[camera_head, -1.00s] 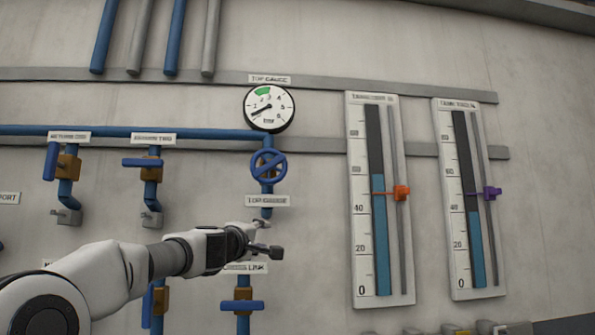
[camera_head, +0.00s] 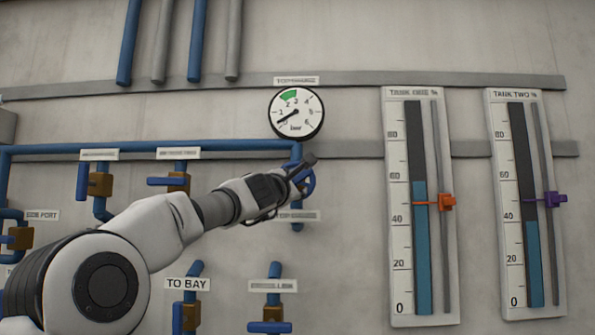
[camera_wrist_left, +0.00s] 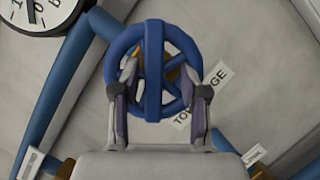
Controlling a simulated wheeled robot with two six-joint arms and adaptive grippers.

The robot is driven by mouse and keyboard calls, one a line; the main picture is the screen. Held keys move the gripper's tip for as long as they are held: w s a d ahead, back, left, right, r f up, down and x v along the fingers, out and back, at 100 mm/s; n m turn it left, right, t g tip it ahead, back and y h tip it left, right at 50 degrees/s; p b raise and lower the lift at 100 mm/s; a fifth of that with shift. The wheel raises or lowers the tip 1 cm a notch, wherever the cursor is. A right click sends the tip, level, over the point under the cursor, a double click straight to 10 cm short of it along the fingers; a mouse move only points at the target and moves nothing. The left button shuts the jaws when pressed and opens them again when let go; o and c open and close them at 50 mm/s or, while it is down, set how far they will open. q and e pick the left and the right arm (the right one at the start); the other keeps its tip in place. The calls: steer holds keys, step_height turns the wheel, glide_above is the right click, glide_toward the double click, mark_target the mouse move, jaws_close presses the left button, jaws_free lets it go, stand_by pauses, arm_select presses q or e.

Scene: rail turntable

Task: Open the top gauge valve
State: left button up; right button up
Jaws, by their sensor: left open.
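The top gauge valve is a blue handwheel (camera_head: 308,180) on the blue pipe below the round gauge (camera_head: 296,113). My left gripper (camera_head: 302,170) is in front of the wheel in the head view and hides much of it. In the left wrist view the wheel (camera_wrist_left: 153,70) is upright between the fingers of my left gripper (camera_wrist_left: 158,95). The fingers are open, one at each side of the wheel's lower half. I cannot tell whether they touch the rim. My right gripper is not in view.
The "TOP GAUGE" label (camera_head: 300,216) is below the wheel. Other valves with blue levers (camera_head: 168,182) are to the left and below. Two tank level panels (camera_head: 420,210) stand to the right with orange and purple markers. The wall between them and the wheel is clear.

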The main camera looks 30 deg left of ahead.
arm_select(q)
steer(key=shift+w+r, duration=0.3)
steer(key=shift+w, duration=0.5)
steer(key=shift+s+a+r, duration=0.1)
steer(key=shift+s+a, duration=0.3)
steer(key=shift+s, duration=0.4)
steer(key=c, duration=0.4)
jaws_close()
steer(key=shift+w+d, duration=0.15)
steer(key=shift+w, duration=0.05)
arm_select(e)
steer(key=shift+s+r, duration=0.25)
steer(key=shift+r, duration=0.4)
